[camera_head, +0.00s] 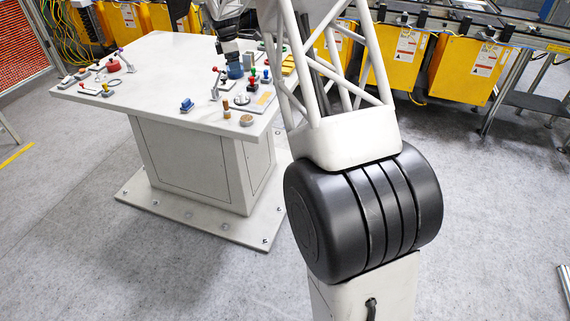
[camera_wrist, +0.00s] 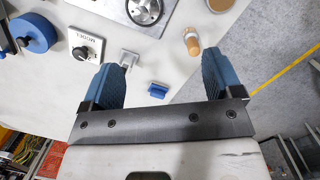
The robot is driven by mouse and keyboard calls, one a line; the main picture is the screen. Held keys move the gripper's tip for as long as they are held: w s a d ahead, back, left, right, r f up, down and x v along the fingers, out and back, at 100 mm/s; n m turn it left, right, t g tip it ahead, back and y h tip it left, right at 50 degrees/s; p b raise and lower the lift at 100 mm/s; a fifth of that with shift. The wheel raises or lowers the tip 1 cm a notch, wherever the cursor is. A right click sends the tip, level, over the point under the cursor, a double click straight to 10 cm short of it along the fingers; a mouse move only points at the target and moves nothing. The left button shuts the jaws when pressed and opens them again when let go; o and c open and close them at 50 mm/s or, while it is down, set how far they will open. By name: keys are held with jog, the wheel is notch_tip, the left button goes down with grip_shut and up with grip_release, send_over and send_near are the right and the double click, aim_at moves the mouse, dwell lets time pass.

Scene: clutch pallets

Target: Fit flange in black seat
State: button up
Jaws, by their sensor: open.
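The flange and its seat are hard to tell apart from other parts at this size. A round grey-tan disc (camera_head: 247,120), possibly the flange, lies near the table's right corner. It is cut off at the top of the wrist view (camera_wrist: 220,4). Beside it, a metal plate carries a dark-ringed round part (camera_head: 242,99), possibly the black seat; the ring also shows in the wrist view (camera_wrist: 146,10). My gripper (camera_wrist: 164,78) is open and empty above the table. Its blue fingers are wide apart, with nothing between them but table and a small blue block lower down.
A wooden peg (camera_head: 227,108) and the blue block (camera_head: 187,105) stand near the front edge of the white table (camera_head: 160,75). A knob box (camera_wrist: 87,45) and a blue round part (camera_wrist: 35,33) lie left in the wrist view. The table's front middle is clear.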

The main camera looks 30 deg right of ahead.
jog(key=s+a+r+m, duration=0.25)
jog(key=s+r, duration=0.25)
jog(key=s, duration=0.6)
jog(key=s+a+r+m+t, duration=0.1)
jog(key=s+a+r+m, duration=0.3)
jog(key=s, duration=0.8)
jog(key=s+r+m, duration=0.2)
jog(key=s+r, duration=0.3)
jog(key=s, duration=0.6)
jog(key=s+a+f+m, duration=0.1)
jog(key=s+f+m, duration=0.2)
jog(key=s, duration=1.2)
jog(key=s+a+f+m+t+y, duration=0.1)
jog(key=s+a+f+m, duration=0.1)
jog(key=s, duration=1.3)
jog(key=shift+s+a+f+m+t, duration=0.25)
jog(key=shift+f+m, duration=0.2)
jog(key=shift+m, duration=0.8)
